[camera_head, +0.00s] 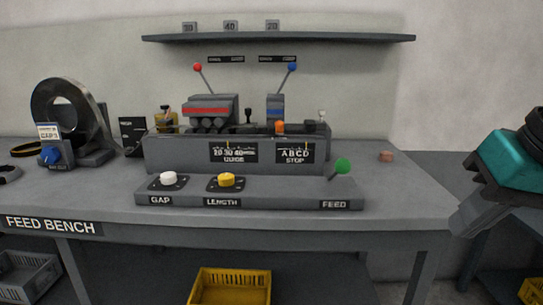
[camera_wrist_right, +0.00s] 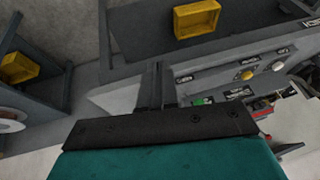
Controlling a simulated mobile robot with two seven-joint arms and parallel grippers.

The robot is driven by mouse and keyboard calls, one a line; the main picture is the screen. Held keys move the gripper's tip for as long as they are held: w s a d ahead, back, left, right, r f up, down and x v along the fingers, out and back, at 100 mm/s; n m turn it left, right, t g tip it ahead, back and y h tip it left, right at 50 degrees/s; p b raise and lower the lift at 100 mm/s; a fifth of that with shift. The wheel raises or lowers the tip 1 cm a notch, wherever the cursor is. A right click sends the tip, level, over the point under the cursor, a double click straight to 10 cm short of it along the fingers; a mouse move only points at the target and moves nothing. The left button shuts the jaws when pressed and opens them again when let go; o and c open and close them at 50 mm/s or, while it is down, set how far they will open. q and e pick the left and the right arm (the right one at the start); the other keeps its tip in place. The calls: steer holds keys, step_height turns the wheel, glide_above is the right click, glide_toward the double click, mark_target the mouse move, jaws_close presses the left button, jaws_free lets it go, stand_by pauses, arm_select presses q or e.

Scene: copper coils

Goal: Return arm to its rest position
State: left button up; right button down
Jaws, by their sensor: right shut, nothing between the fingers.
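My right arm's teal gripper (camera_head: 462,225) enters the head view at the right edge, with its fingers pointing down and left past the right end of the bench. It is shut and empty, and it touches nothing that I can see. The right wrist view shows its dark shut fingers (camera_wrist_right: 155,87) in front of the bench (camera_wrist_right: 125,94). My left gripper is in neither view.
The feed bench (camera_head: 400,205) carries a console with a white knob (camera_head: 168,178), a yellow knob (camera_head: 227,180) and a green-tipped lever (camera_head: 342,166). A copper-coloured piece (camera_head: 386,156) lies at the right. A coil reel (camera_head: 45,100) stands left. A yellow crate (camera_head: 230,285) sits below.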

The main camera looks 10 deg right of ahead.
steer(key=w+a+m+g+y, duration=0.2)
steer(key=a+m+g+y, duration=0.3)
steer(key=a+m+y, duration=1.2)
steer(key=w+d+f+m+t+h, duration=0.1)
steer(key=w+f+m+t+h, duration=0.35)
steer(key=m, duration=0.75)
steer(key=w+d+f+m+t+h, duration=0.1)
steer(key=w+f+m+t+h, duration=0.1)
steer(key=f+m+t, duration=0.8)
steer(key=w+d+f+m+t+h, duration=0.1)
steer(key=w+f+m+t+h, duration=0.25)
steer(key=m, duration=1.05)
steer(key=s+f+m+g+h, duration=0.3)
steer(key=s+f+m, duration=0.3)
steer(key=f, duration=0.4)
steer(key=s+f+m+g+h, duration=0.2)
steer(key=s+f+m+g, duration=0.1)
steer(key=f+m, duration=0.55)
arm_select(q)
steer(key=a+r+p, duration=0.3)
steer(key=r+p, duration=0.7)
steer(key=p, duration=0.4)
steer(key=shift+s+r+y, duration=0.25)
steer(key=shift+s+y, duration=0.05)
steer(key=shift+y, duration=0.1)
arm_select(e)
steer(key=s+d+r+g+h, duration=0.1)
steer(key=s+d+r, duration=0.1)
steer(key=r, duration=0.4)
steer(key=shift+v, duration=0.8)
